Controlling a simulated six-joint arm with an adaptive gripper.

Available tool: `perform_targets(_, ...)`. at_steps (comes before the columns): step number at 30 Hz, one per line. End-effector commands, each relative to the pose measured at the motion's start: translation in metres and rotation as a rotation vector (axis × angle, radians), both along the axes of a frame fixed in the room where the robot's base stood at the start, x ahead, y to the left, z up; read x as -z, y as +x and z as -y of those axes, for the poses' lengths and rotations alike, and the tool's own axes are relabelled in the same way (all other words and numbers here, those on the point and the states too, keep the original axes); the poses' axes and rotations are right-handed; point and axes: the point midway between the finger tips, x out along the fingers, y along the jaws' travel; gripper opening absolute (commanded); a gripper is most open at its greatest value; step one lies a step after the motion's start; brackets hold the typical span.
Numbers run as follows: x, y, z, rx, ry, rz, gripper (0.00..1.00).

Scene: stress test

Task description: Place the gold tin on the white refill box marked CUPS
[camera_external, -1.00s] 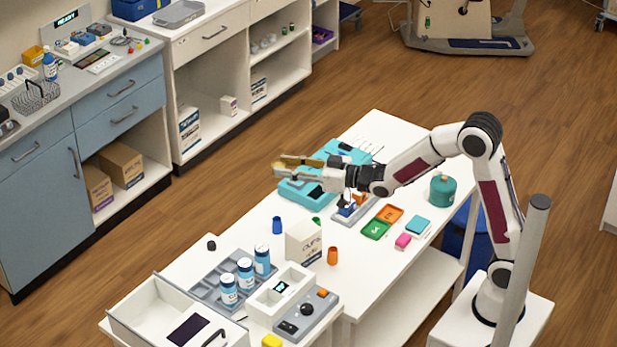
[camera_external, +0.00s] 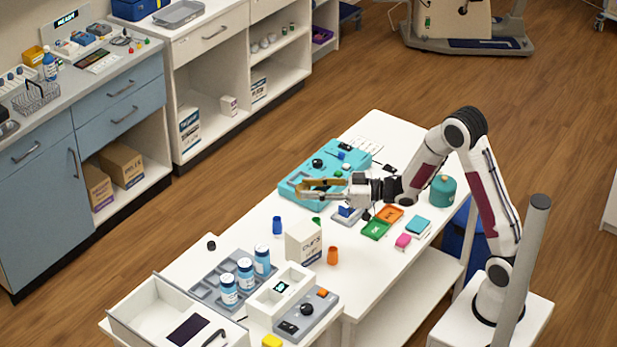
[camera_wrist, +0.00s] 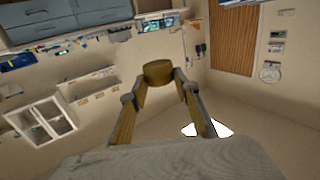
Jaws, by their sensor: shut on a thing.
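The gold tin (camera_wrist: 158,70) sits between the tips of my gripper (camera_wrist: 160,86) in the wrist view. In the external view the tin (camera_external: 300,187) is small and partly hidden by the fingers. The white refill box marked CUPS (camera_external: 302,244) stands upright on the table, below my gripper in the picture and apart from it. Its top looks bare.
A blue cup (camera_external: 277,225) and an orange cup (camera_external: 333,256) stand beside the box. Blue-labelled bottles (camera_external: 245,273) stand in a grey rack in front.

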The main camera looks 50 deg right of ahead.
Motion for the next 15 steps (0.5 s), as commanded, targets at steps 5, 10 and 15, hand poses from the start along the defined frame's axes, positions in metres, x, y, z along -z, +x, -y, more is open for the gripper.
perform_targets(5, 0.019, 0.000, 0.000, 0.000, 0.001, -0.003, 0.12)
perform_targets(10, 0.026, 0.000, 0.000, 0.000, 0.001, 0.001, 0.12)
perform_targets(15, 0.027, 0.000, 0.000, 0.000, 0.000, 0.001, 0.12)
